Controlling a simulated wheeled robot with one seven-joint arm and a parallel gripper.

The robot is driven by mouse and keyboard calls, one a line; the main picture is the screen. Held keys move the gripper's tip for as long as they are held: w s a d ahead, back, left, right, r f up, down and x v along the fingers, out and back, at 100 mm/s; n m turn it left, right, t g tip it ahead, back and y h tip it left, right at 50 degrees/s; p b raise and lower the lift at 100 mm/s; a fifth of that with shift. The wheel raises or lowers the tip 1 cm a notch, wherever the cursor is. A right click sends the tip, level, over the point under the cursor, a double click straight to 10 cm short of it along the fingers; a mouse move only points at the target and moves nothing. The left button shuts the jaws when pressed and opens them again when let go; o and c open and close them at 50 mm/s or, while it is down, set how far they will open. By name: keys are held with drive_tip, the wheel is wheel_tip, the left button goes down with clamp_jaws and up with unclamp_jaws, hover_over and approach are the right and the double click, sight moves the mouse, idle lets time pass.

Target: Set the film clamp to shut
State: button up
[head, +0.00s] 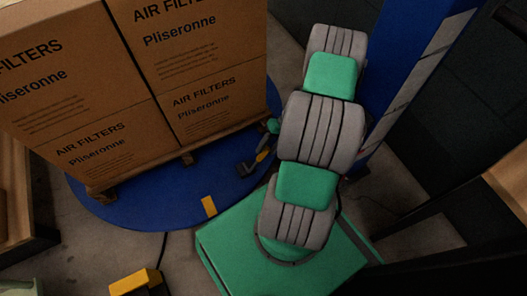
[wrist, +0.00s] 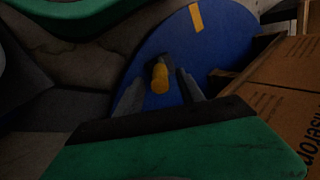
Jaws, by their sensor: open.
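The film clamp shows in the wrist view as a yellow handle (wrist: 160,78) on a dark body, in front of the blue turntable. The handle points towards the wrist camera. My gripper (wrist: 159,92) is open, with one dark finger on each side of the handle. I cannot tell whether either finger touches it. In the head view the yellow handle (head: 262,156) and dark clamp body (head: 246,168) show just left of my arm. My gripper is mostly hidden behind my arm there. Whether the clamp is open or shut is not clear.
Stacked air filter boxes (head: 115,75) stand on a pallet on the blue turntable (head: 145,205), close to the clamp. They fill the right edge of the wrist view. A blue mast (head: 410,60) rises behind my arm. A yellow block (head: 135,281) lies at the front.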

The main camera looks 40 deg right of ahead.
drive_tip(key=shift+p+v, duration=0.4)
drive_tip(key=shift+v, duration=1.55)
drive_tip(key=shift+c, duration=0.3)
